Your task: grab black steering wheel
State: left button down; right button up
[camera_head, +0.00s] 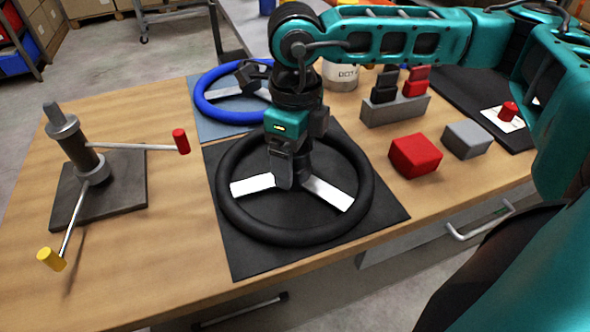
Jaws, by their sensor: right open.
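The black steering wheel (228,205) lies flat on a square black mat (240,260) near the front of the wooden bench. It has pale metal spokes. My right gripper (290,178) points down over the wheel's centre and hides the hub and part of the far rim. It is open, with its fingers at the hub; I cannot tell if they touch it. A blue steering wheel (204,105) lies behind on a blue-grey mat, partly hidden by my right arm. My left gripper is not in view.
A post with red- and yellow-tipped levers (85,160) stands on the left. Right of the wheel are a red block (415,155), a grey block (467,138) and a grey holder (395,110) with black and red pieces. A white can (340,76) stands behind.

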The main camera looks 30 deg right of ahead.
jog(key=shift+f, duration=0.35)
jog(key=shift+c, duration=0.3)
grip_shut()
jog(key=shift+r, duration=0.1)
